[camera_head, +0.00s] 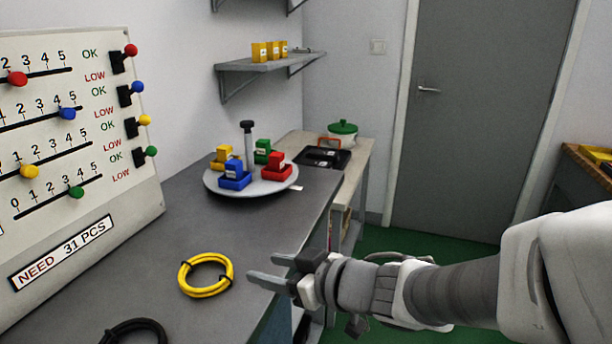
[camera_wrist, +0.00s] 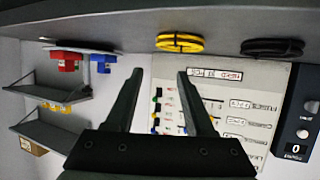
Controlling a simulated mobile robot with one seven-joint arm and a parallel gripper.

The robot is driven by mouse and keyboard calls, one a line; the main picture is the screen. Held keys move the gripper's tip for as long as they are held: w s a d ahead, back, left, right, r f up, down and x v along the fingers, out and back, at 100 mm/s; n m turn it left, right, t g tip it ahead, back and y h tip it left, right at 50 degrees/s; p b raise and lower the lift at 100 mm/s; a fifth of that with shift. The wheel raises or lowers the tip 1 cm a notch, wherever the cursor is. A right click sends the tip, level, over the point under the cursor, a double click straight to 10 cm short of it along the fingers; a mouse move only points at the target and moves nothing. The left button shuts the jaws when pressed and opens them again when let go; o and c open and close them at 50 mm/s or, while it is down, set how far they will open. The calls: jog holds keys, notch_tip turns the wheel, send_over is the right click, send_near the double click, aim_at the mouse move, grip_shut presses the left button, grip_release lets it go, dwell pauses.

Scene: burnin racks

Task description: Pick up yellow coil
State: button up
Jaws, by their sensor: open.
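The yellow coil (camera_head: 205,275) lies flat on the grey bench top, a ring of yellow cable with dark ties. It also shows in the wrist view (camera_wrist: 180,42), near the top of the picture. My gripper (camera_head: 262,270) is open and empty, just right of the coil in the head view and apart from it, by the bench's front edge. In the wrist view the two fingers (camera_wrist: 160,75) are spread, with the coil beyond their tips.
A black coil (camera_head: 135,331) lies nearer on the bench (camera_head: 130,275). A round tray (camera_head: 248,190) with coloured blocks and a post stands farther back. A panel with sliders (camera_head: 70,140) stands on the left. Bench top around the yellow coil is clear.

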aim_at(226, 260)
jog(key=shift+p+x, duration=1.75)
jog(key=shift+x, duration=0.25)
jog(key=b+x, duration=0.1)
jog(key=x, duration=0.2)
jog(key=b+x, duration=0.1)
jog(key=x, duration=0.2)
jog(key=b+x, duration=0.1)
jog(key=x, duration=0.2)
jog(key=shift+w+a+f+b, duration=0.2)
jog(key=shift+f+b, duration=0.15)
jog(key=shift+f, duration=0.15)
jog(key=shift+w+a, duration=0.2)
jog(key=shift+a, duration=0.05)
grip_shut()
